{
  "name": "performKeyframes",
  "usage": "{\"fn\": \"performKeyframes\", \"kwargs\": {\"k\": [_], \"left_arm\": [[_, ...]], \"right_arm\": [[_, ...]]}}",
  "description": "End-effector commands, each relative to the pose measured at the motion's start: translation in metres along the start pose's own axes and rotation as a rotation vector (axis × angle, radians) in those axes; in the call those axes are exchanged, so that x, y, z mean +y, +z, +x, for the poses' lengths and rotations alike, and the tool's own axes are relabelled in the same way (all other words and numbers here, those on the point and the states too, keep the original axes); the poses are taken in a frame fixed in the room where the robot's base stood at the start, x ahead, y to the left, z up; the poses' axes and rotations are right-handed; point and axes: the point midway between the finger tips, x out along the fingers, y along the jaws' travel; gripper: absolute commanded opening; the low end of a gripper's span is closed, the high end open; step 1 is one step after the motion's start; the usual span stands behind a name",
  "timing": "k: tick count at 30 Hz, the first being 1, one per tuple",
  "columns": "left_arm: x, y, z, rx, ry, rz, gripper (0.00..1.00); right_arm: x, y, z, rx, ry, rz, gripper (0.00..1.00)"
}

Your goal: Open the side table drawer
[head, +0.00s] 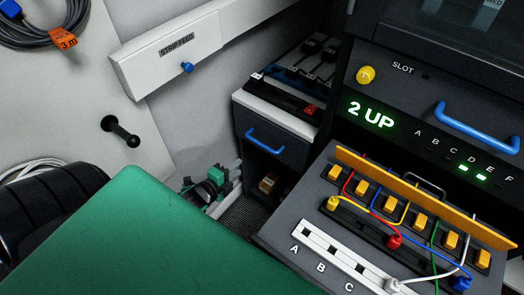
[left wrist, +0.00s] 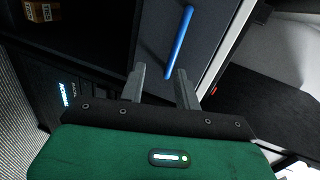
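The side table (head: 276,104) stands against the back wall with its dark drawer (head: 293,152) shut. The drawer has a blue bar handle (head: 265,141). My left gripper (head: 227,186) is low and to the left of the drawer front, pointing toward it. In the left wrist view its two grey fingers (left wrist: 160,76) are apart and empty. The blue handle (left wrist: 180,42) lies ahead of them, its near end lined up with the gap, against the drawer front (left wrist: 208,35). The fingers do not appear to hold it. My right gripper is not in view.
Under the drawer is an open shelf with small boxes (head: 267,184). Dark items and cables (head: 313,62) lie on the table top. A cable panel (head: 340,220) and a dark cabinet with a blue handle (head: 476,128) stand close on the right.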

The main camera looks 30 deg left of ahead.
Motion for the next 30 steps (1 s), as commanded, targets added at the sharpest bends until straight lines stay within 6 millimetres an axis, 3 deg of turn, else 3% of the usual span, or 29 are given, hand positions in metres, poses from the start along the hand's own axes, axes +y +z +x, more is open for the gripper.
{"fn": "performKeyframes", "kwargs": {"k": [4,10,30], "left_arm": [[-0.019,-0.005,-0.001,0.02,-0.052,0.065,0.33],[-0.026,-0.006,0.012,0.022,-0.062,0.076,0.33],[-0.031,-0.009,0.114,0.021,-0.059,0.074,0.33]], "right_arm": [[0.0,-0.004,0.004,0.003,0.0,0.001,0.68],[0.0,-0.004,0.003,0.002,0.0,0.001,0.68],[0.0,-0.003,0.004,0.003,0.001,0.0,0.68]]}}
